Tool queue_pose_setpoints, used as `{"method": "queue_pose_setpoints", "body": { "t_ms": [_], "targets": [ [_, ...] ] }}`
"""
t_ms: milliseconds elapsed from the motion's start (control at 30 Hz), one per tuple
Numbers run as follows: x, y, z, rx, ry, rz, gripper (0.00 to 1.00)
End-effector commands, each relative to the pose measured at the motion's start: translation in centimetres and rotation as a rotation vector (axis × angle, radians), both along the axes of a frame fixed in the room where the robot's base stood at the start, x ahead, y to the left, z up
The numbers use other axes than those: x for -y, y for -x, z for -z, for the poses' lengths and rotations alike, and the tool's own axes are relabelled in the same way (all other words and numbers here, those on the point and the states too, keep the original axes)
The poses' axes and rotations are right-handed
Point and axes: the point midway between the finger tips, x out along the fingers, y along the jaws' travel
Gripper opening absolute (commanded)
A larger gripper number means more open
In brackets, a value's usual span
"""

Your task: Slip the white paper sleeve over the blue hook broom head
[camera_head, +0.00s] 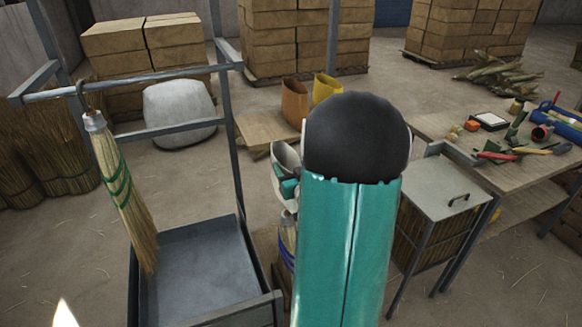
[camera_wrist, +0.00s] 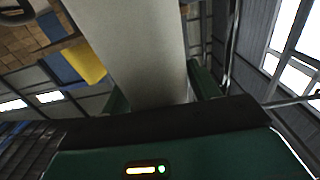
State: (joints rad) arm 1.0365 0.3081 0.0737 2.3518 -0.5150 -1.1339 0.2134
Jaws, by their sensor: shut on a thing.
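A straw broom (camera_head: 128,195) hangs from a hook on the rack's bar at the left, head down and slightly tilted. Its bindings look green, not blue. My gripper (camera_wrist: 160,88) is shut on the white paper sleeve (camera_wrist: 135,40), which rises between its two green fingers in the wrist view. In the head view a pale, open-mouthed piece, likely the sleeve (camera_head: 286,156), shows just left of my arm, to the right of the hanging broom and apart from it. My arm hides most of the gripper there.
A grey metal bin (camera_head: 200,270) stands under the hanging broom, with rack posts (camera_head: 228,130) beside it. Partly hidden by my arm is a blue-and-straw thing (camera_head: 288,238), perhaps another broom. A workbench (camera_head: 480,165) with tools stands at the right. Orange and yellow containers (camera_head: 294,103) stand behind.

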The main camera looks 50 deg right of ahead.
Motion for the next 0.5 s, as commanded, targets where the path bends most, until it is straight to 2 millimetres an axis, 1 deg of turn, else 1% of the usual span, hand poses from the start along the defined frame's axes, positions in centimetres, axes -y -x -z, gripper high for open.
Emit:
{"method": "queue_pose_setpoints", "body": {
  "t_ms": [500],
  "targets": [
    [0.0,0.2,2.2,0.000,-0.001,-0.001,0.29]
  ]
}}
